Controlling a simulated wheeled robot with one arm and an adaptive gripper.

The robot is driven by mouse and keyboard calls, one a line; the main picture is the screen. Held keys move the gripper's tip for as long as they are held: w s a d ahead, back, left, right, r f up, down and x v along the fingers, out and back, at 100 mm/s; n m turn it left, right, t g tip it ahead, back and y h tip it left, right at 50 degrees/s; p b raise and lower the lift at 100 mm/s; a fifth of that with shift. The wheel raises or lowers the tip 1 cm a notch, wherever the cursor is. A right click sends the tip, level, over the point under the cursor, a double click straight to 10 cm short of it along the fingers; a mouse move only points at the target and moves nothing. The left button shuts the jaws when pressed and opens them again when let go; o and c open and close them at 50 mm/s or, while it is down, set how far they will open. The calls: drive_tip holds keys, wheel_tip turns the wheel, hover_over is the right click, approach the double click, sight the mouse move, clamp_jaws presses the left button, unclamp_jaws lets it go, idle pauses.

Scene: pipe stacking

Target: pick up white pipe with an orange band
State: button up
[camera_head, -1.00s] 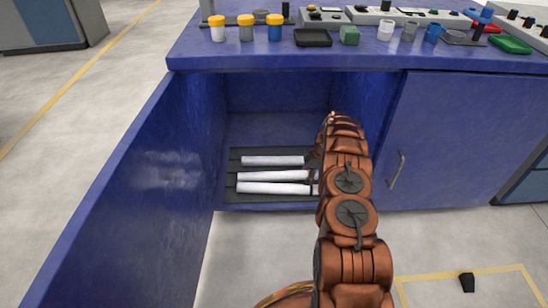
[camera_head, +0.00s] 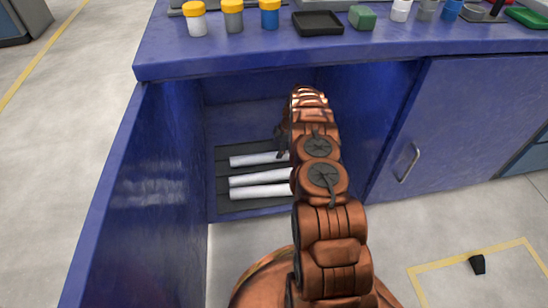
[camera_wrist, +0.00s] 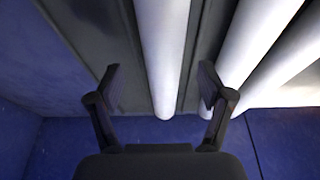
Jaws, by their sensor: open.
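Three white pipes lie side by side on a dark ribbed rack in the open cabinet: a back pipe (camera_head: 258,160), a middle pipe (camera_head: 258,178) and a front pipe (camera_head: 258,192). I see no orange band on any of them; their right ends are hidden behind my arm in the head view. My gripper (camera_wrist: 160,80) is open in the wrist view, with one finger on each side of a single white pipe (camera_wrist: 164,50). This looks like the back pipe. I cannot tell whether the fingers touch it. Two more pipes lie to the right of the right finger.
The blue cabinet's open door (camera_head: 125,195) stands at the left, and its closed right door (camera_head: 460,140) has a handle. The worktop (camera_head: 350,52) is above the opening and carries jars, a black tray (camera_head: 317,22) and a green block (camera_head: 362,17).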

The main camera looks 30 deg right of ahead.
drive_tip(key=x, duration=0.1)
drive_tip(key=b+x, duration=0.1)
drive_tip(key=x, duration=0.1)
drive_tip(key=b+x, duration=0.1)
drive_tip(key=x, duration=0.1)
drive_tip(key=shift+s+d+f, duration=0.15)
drive_tip(key=shift+s+f, duration=0.05)
drive_tip(key=shift+s, duration=0.15)
drive_tip(key=c, duration=1.5)
